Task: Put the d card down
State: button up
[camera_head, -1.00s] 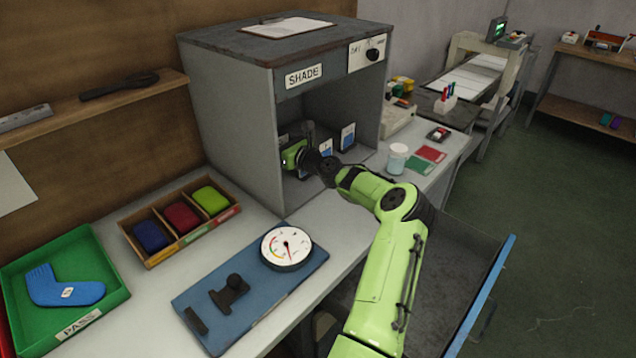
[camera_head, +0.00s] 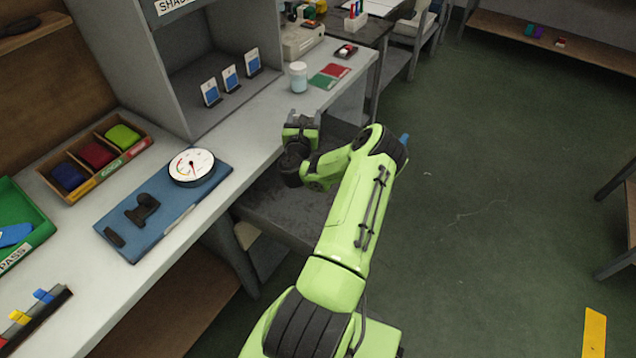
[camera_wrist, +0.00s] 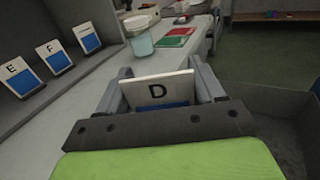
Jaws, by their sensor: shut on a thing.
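The d card (camera_wrist: 157,92), white with a black letter D above a blue block, is upright between the fingers of my gripper (camera_wrist: 160,88) in the wrist view. My gripper is shut on it. In the head view my gripper (camera_head: 301,124) is in front of the bench edge, right of the shade cabinet, and the card is hidden there. Three other cards stand in the cabinet: the E card (camera_wrist: 20,77), the F card (camera_wrist: 54,57) and one more card (camera_wrist: 87,37) whose letter I cannot read.
The shade cabinet (camera_head: 205,100) is at the left. A clear jar (camera_head: 298,77) and red and green swatches (camera_head: 329,76) are on the bench behind my gripper. A dark grey bin (camera_head: 285,212) lies below it. A gauge (camera_head: 191,166) sits on the blue board (camera_head: 150,228).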

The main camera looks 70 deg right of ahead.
jog(key=shift+s+a+f+m+g, duration=0.1)
jog(key=shift+s+f+m+g, duration=0.1)
jog(key=shift+s+f, duration=0.3)
jog(key=shift+s+a+f+m+g, duration=0.1)
jog(key=shift+s+f+g, duration=0.1)
jog(key=shift+s, duration=0.5)
notch_tip(320, 180, down, 14)
jog(key=b, duration=0.6)
jog(key=shift+w+d+r, duration=0.1)
jog(key=shift+r, duration=0.1)
jog(key=x, duration=0.4)
jog(key=shift+d+r+b, duration=0.2)
jog(key=shift+r+b, duration=0.1)
jog(key=shift+b, duration=0.05)
jog(key=shift+a+f+b, duration=0.15)
jog(key=shift+f+b, duration=0.2)
jog(key=shift+f, duration=0.3)
jog(key=shift+r, duration=0.1)
jog(key=shift+f, duration=0.2)
jog(key=o, duration=1)
